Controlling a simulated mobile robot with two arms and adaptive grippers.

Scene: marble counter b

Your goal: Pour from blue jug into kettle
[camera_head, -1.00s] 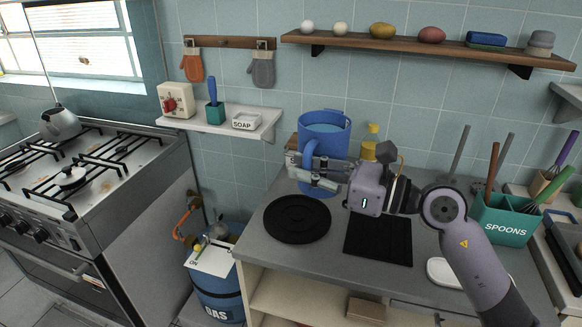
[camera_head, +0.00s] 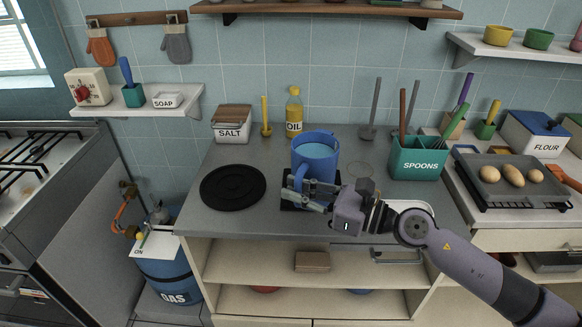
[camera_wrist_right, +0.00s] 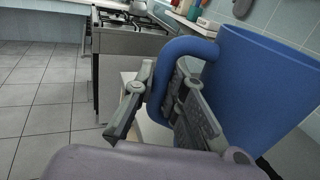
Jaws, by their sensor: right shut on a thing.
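The blue jug (camera_head: 315,142) is upright, with pale liquid inside, over the black square mat (camera_head: 290,203) on the grey counter. I cannot tell if its base touches the mat. My right gripper (camera_head: 305,192) is shut on the jug's handle (camera_head: 298,176). In the right wrist view the jug's blue wall (camera_wrist_right: 255,85) fills the right side, and the gripper's fingers (camera_wrist_right: 165,100) close around the handle. The kettle is outside the head view now. My left gripper is not in view.
A black round mat (camera_head: 233,186) lies left of the jug. The stove (camera_head: 45,190) stands at far left, past a gap with a gas bottle (camera_head: 175,280). Salt box (camera_head: 231,126), oil bottle (camera_head: 294,112) and spoon holder (camera_head: 416,160) stand around the jug.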

